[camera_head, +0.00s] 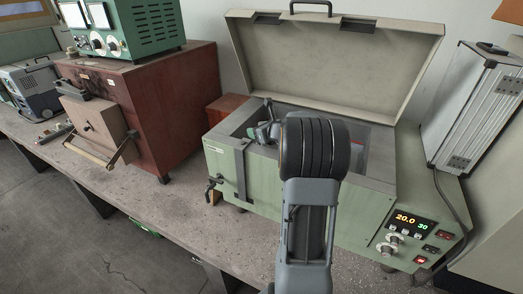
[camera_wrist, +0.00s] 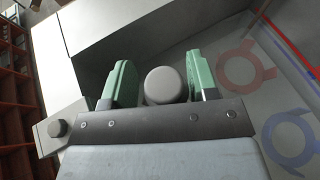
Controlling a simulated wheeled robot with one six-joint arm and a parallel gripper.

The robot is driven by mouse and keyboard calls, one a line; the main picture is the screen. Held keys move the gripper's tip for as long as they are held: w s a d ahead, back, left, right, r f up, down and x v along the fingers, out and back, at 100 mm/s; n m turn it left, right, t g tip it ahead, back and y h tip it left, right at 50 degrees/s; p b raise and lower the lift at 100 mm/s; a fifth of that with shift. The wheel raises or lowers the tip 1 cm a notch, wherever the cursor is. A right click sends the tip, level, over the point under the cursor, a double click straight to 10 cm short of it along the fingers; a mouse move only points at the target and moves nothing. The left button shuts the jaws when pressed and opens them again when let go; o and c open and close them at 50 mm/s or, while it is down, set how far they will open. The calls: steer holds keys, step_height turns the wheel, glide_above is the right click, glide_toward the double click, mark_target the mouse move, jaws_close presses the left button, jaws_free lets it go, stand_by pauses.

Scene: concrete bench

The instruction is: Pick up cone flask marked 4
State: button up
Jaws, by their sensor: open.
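My gripper (camera_wrist: 160,64) is open, with its two green fingers standing apart on either side of a pale grey rounded top (camera_wrist: 166,86). A gap shows on both sides of that top. I cannot tell whether it belongs to the cone flask marked 4, since no number or flask body shows. In the head view my gripper (camera_head: 265,126) is at the left part of the green shaker box (camera_head: 222,159), partly hidden by my arm. My arm also hides much of the box's inside.
The box's lid (camera_head: 335,55) stands open behind. Red (camera_wrist: 246,66) and blue (camera_wrist: 292,140) ring marks show on the box's floor at right in the wrist view. A silver case (camera_head: 480,110) stands at right.

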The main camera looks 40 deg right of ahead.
steer(key=shift+w, duration=0.1)
jaws_close()
stand_by(0.5)
